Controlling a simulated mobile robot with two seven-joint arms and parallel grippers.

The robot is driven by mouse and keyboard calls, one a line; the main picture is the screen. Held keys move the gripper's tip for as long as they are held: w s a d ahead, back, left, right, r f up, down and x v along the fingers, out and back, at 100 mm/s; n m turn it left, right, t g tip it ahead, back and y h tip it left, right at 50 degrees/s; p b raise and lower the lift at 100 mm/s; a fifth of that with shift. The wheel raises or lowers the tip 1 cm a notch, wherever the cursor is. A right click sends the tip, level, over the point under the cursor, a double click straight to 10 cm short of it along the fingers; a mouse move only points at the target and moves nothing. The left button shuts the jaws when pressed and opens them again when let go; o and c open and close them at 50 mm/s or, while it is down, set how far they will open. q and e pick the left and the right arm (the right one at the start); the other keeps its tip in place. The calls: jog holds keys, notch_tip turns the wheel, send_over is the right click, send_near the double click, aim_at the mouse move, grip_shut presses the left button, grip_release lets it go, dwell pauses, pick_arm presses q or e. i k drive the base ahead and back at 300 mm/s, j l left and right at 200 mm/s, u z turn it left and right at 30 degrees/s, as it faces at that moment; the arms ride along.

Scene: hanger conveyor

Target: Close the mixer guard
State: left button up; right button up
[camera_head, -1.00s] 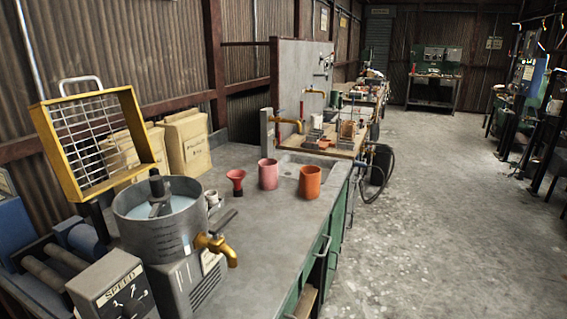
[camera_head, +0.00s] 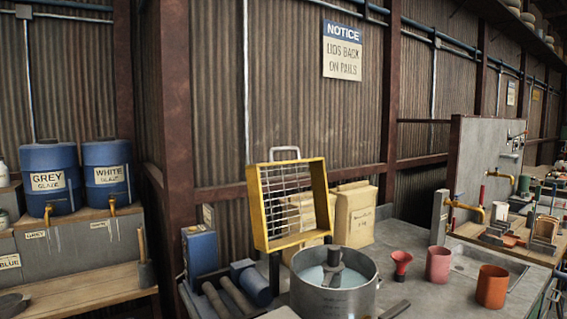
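The mixer guard (camera_head: 258,207) is a yellow square frame with a wire grid and a pale handle on its top edge. It stands raised and tilted up behind the mixer bowl, so it is open. The mixer bowl (camera_head: 307,303) is a grey metal drum with pale liquid and a dark stirrer (camera_head: 334,262) in its middle. The bowl's lower part is cut off by the picture's bottom edge. Neither of my grippers shows in the head view.
A blue motor (camera_head: 256,284) and rollers lie left of the bowl. Paper sacks (camera_head: 354,215) stand behind it. A red funnel (camera_head: 401,263), a pink cup (camera_head: 438,264) and an orange cup (camera_head: 492,286) stand to the right. Glaze barrels (camera_head: 50,178) stand on a bench at far left.

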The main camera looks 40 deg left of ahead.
aim_at(317, 171)
jog(key=k+j, duration=0.15)
jog(key=j, duration=0.25)
jog(key=k+j, duration=0.2)
jog(key=j, duration=1.1)
jog(key=i+j, duration=0.15)
jog(key=j, duration=0.15)
jog(key=i+j, duration=0.1)
jog(key=j, duration=0.2)
jog(key=i+j, duration=0.15)
jog(key=j, duration=0.15)
jog(key=i+j, duration=0.1)
jog(key=i, duration=0.4)
jog(key=k+j+u, duration=0.1)
jog(key=j, duration=0.35)
jog(key=k+j+u, duration=0.15)
jog(key=j, duration=0.3)
jog(key=k+j+u, duration=0.1)
jog(key=j, duration=0.35)
